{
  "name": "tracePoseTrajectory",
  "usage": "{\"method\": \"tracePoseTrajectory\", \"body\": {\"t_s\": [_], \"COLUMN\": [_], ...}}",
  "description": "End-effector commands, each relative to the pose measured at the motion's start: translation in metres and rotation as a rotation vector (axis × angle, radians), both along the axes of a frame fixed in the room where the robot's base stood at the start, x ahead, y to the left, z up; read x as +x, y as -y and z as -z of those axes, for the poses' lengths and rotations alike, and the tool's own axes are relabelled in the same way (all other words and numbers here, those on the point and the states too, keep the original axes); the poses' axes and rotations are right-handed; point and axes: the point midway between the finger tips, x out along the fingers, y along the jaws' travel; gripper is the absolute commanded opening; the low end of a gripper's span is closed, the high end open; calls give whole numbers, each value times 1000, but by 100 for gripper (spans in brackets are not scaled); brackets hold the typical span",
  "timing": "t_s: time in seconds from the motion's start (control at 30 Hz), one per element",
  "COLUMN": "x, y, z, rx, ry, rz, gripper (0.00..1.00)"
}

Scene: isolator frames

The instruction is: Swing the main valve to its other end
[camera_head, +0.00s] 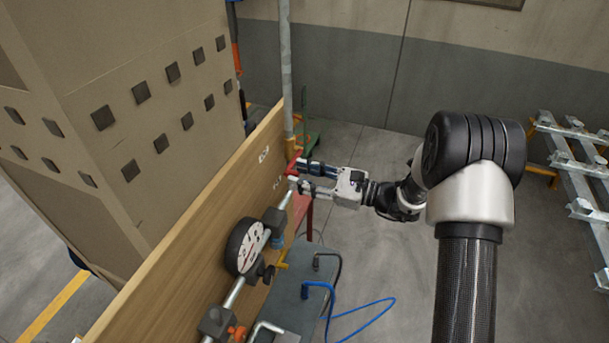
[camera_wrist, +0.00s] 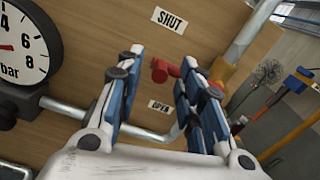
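The main valve's red handle (camera_head: 294,168) is near the far end of the pipe line on the wooden board. In the wrist view its red end (camera_wrist: 162,71) shows between my gripper's (camera_wrist: 164,60) two blue-padded fingers. A gap shows on both sides, so the gripper is open. More red of the valve shows behind the right finger, which hides part of it. A SHUT label (camera_wrist: 170,18) is above the handle and an OPEN label (camera_wrist: 160,106) below it. In the head view my gripper (camera_head: 298,174) reaches the handle from the right; contact cannot be told.
A round pressure gauge (camera_head: 246,246) stands nearer along the pipe. A yellow lever (camera_head: 282,265) and an orange handle (camera_head: 236,333) are also near. A grey bench (camera_head: 300,300) with a blue hose (camera_head: 360,310) stands below. A metal rack (camera_head: 575,170) is at right; floor between is clear.

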Motion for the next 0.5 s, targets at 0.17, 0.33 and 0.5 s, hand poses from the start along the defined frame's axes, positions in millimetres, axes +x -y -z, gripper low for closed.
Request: {"method": "tracePoseTrajectory", "body": {"t_s": [0.17, 0.33, 0.5], "x": [0, 0, 0], "y": [0, 0, 0], "z": [0, 0, 0], "rx": [0, 0, 0], "ry": [0, 0, 0], "rz": [0, 0, -1], "gripper": [26, 15, 3]}}
